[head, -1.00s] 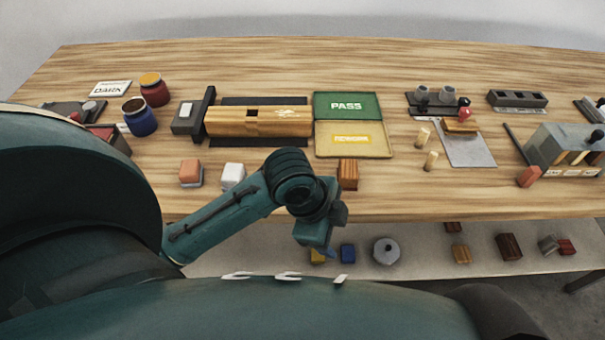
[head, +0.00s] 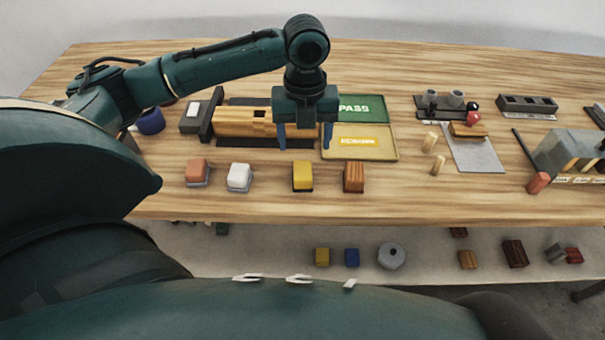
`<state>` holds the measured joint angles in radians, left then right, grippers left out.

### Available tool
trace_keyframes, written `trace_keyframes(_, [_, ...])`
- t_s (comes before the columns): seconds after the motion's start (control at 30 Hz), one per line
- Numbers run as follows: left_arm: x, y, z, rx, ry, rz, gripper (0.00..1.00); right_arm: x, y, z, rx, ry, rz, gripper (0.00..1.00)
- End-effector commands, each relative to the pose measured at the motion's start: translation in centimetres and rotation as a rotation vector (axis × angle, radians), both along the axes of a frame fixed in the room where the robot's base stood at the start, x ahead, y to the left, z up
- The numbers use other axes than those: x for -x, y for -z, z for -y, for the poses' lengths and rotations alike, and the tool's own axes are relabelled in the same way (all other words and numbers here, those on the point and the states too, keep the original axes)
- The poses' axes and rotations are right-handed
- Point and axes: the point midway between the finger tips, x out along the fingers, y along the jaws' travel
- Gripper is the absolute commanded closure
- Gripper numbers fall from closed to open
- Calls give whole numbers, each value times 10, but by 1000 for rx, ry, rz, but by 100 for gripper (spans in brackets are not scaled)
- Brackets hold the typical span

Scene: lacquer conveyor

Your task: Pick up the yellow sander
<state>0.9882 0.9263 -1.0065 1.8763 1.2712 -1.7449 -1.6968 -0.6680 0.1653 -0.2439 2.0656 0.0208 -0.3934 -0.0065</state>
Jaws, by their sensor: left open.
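The yellow sander (head: 302,175) is a small yellow block with a dark underside. It stands near the table's front edge, in a row between the white sander (head: 239,177) and a striped wooden block (head: 353,177). My left gripper (head: 305,143) points down with its two blue fingers spread apart and nothing between them. In the picture it shows just above and beyond the yellow sander, apart from it, in front of the long wooden piece (head: 238,123). My right gripper is out of view.
An orange sander (head: 197,172) stands left of the white one. The green PASS tray (head: 378,105) and a yellow tray (head: 385,155) lie behind the row. A lower shelf holds a yellow block (head: 322,257), a blue block (head: 351,257) and a grey round object (head: 391,256).

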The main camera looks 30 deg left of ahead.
Motion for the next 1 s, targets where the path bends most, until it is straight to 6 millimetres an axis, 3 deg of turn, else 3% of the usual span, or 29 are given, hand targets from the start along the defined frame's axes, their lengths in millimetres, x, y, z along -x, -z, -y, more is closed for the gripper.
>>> trace_keyframes(0.2, [0,37,0,0,-2,-1,35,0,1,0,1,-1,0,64])
trace_keyframes(0.43, [0,53,-1,-1,-3,1,35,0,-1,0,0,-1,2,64])
trace_keyframes(0.7, [3,92,-4,-1,-2,1,35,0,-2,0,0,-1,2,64])
trace_keyframes(1.0, [2,98,-4,0,-1,4,35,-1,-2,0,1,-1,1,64])
